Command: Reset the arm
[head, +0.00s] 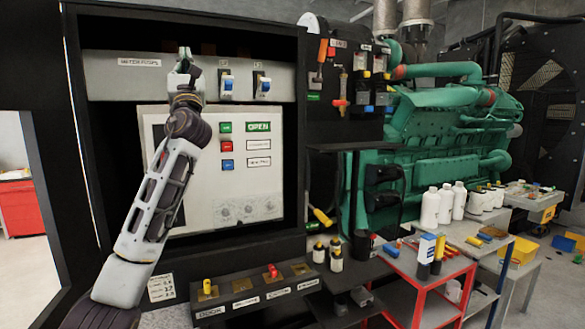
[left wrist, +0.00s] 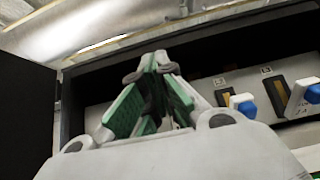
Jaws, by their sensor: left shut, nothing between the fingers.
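My left arm reaches up from the lower left in the head view. Its gripper (head: 184,52) is shut and empty in front of the grey switch strip (head: 150,85), left of two blue-and-white switches (head: 227,83) (head: 263,84). In the left wrist view the gripper (left wrist: 153,62) points up, its green-padded fingers meeting at the tips. The two switches (left wrist: 243,105) (left wrist: 313,93) stand to its right, apart from the fingers. The arm hides part of the strip and the panel's left side. My right gripper is not in view.
Below the strip is a white panel (head: 245,185) with green, red and blue buttons. A ledge with knobs (head: 240,305) juts out at the bottom. A green genset (head: 450,130) stands at right, behind a red-framed cart (head: 420,265) and tables with white bottles (head: 430,207).

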